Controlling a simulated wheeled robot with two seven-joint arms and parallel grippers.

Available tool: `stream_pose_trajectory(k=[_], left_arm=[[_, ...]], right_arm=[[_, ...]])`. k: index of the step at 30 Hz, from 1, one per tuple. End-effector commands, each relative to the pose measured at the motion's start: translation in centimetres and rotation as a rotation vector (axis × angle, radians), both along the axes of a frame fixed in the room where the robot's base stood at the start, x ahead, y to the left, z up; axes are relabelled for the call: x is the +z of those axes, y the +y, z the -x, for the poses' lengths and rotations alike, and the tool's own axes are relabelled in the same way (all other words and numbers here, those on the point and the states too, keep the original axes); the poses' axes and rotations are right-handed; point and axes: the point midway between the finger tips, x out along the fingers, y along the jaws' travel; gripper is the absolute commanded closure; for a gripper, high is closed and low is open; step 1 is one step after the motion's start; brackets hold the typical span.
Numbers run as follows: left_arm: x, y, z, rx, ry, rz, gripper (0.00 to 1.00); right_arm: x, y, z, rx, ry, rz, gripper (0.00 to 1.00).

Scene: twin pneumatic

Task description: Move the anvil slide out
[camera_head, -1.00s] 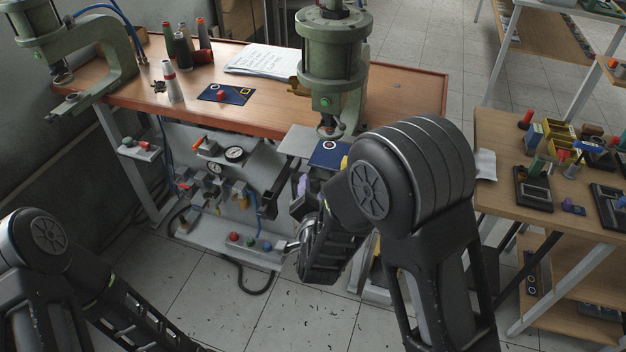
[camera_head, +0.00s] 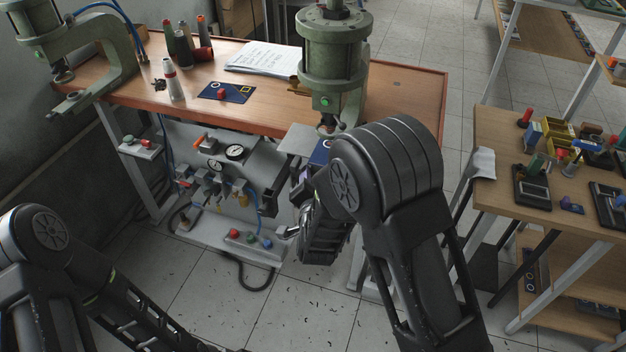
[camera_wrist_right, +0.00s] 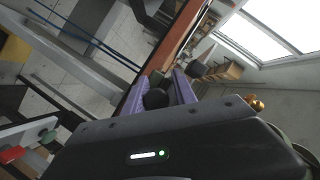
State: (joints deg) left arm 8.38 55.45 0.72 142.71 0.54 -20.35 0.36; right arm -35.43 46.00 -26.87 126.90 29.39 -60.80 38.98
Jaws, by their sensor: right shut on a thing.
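The right press (camera_head: 332,62) is a green C-frame with a pneumatic cylinder, at the table's front edge. Below its ram, a grey plate (camera_head: 296,140) and a dark blue pad with a white ring (camera_head: 318,157) show, probably on the anvil slide. My right arm hides the rest. My right gripper (camera_head: 305,176) is just below and in front of the pad, mostly hidden by its own wrist. In the right wrist view its purple fingers (camera_wrist_right: 157,88) are shut on a dark round knob (camera_wrist_right: 155,99), probably the slide's handle. My left gripper is out of view.
A second green press (camera_head: 112,62) stands at the left. The wooden table (camera_head: 270,119) holds spools, a paper pad (camera_head: 262,58) and a blue card (camera_head: 226,92). Another bench (camera_head: 490,130) stands at the right.

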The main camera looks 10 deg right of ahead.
Motion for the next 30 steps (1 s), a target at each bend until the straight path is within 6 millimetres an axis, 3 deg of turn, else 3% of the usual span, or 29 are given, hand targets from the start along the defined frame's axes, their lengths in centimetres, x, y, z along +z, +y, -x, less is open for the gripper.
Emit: stream_pose_trajectory(k=[5, 30], left_arm=[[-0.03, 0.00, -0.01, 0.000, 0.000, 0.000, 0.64], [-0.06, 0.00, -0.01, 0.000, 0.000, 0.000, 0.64]], right_arm=[[-0.49, -0.33, 0.27, -0.006, 0.013, 0.002, 1.00], [-0.88, -0.64, 0.47, -0.012, 0.022, 0.003, 1.00]])
